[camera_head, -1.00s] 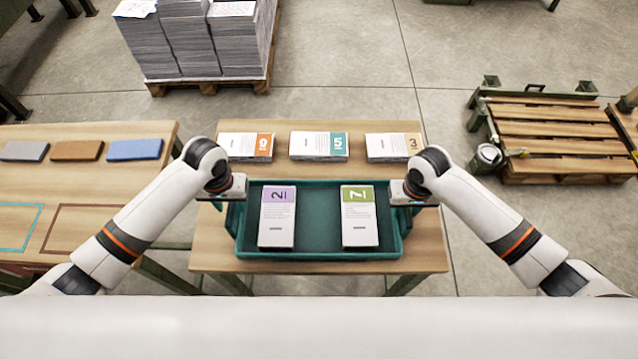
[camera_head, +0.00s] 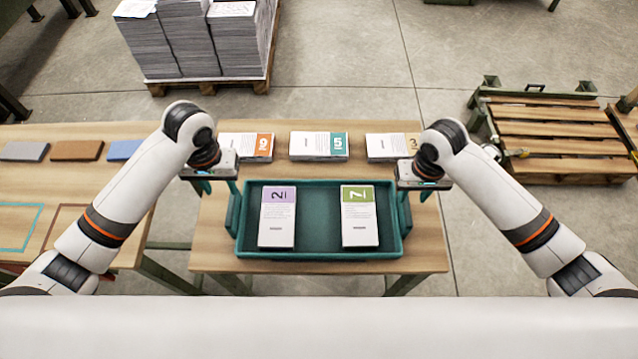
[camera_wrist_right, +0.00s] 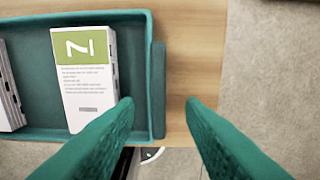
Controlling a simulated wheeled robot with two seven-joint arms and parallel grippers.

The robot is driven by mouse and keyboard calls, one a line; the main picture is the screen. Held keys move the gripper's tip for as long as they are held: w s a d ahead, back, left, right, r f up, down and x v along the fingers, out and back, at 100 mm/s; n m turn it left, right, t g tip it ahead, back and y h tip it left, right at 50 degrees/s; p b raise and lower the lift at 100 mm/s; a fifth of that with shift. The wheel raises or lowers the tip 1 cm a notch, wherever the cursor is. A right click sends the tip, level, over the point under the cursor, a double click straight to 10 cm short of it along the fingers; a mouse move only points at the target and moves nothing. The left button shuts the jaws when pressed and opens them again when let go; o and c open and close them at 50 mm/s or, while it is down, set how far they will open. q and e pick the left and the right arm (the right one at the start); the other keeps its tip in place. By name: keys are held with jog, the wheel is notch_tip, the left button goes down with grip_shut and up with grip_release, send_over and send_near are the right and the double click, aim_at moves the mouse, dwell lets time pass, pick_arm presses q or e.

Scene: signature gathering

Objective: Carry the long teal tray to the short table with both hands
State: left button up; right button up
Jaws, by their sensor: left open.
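The long teal tray (camera_head: 320,252) rests on a small wooden table (camera_head: 425,255) in the head view. It holds a purple-topped stack (camera_head: 277,220) and a green-topped stack (camera_head: 359,218) of papers. My left gripper (camera_head: 220,190) is open and empty above the tray's left end. My right gripper (camera_head: 418,195) is open and empty above the tray's right end. In the right wrist view, the tray's end handle (camera_wrist_right: 158,90) lies below and ahead of the spread teal fingers (camera_wrist_right: 160,108), apart from them.
Three paper stacks, orange (camera_head: 263,147), teal (camera_head: 319,146) and tan (camera_head: 388,147), lie behind the tray. A wooden table (camera_head: 105,205) with coloured blocks and outlines stands at left. A loaded pallet (camera_head: 205,88) is at the back, wooden pallets (camera_head: 560,135) at right.

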notch_tip(320, 180, up, 4)
jog(key=shift+r, duration=0.1)
pick_arm(q)
jog(key=shift+f, duration=0.1)
dwell(0.6)
